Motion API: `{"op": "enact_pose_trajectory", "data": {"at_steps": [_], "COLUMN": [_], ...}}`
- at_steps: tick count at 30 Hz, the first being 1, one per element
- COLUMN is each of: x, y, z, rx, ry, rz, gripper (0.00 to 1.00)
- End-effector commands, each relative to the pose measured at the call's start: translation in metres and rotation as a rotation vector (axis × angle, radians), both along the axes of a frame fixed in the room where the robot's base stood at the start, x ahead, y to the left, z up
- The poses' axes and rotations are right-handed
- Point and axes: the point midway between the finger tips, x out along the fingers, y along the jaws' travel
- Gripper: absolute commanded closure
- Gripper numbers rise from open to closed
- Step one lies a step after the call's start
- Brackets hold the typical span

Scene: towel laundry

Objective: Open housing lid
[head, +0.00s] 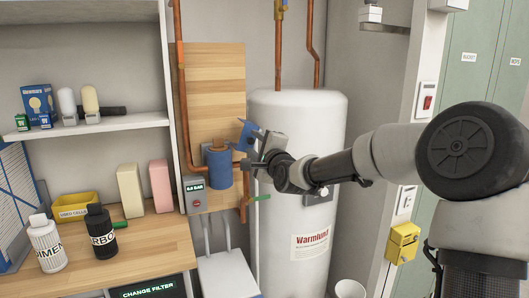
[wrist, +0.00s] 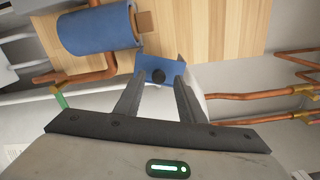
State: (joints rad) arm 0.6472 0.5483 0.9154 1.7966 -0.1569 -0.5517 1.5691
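The filter housing is a blue upright cylinder (head: 218,168) on the wooden wall board; in the wrist view the cylinder (wrist: 95,28) lies sideways. A brown piece (wrist: 146,22) sticks out of its top end. A blue flat lid (head: 248,132) stands tilted up at the upper right of the housing, swung away from its top. In the wrist view the lid (wrist: 172,66) has a dark round knob (wrist: 158,76). My gripper (head: 249,154) is beside the lid, right of the housing. Its fingers (wrist: 160,78) are apart, with the knob between their tips and a gap visible around it.
A grey box reading 0.0 BAR (head: 195,193) hangs below left of the housing. Copper pipes (head: 181,100) run along the board. A white boiler tank (head: 296,115) stands close behind my gripper. A wooden bench (head: 130,240) with bottles is at the left.

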Motion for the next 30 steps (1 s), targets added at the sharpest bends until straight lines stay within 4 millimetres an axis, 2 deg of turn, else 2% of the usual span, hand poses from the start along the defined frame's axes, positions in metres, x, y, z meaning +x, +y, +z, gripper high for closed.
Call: {"op": "enact_pose_trajectory", "data": {"at_steps": [18, 24, 30], "x": [-0.132, -0.154, -0.159], "y": [-0.039, -0.044, -0.045], "z": [0.004, 0.002, 0.0], "rx": [-0.003, -0.001, 0.001], "ry": [0.0, -0.002, -0.002], "rz": [-0.003, -0.002, -0.001], "gripper": [0.64, 0.64, 0.64]}}
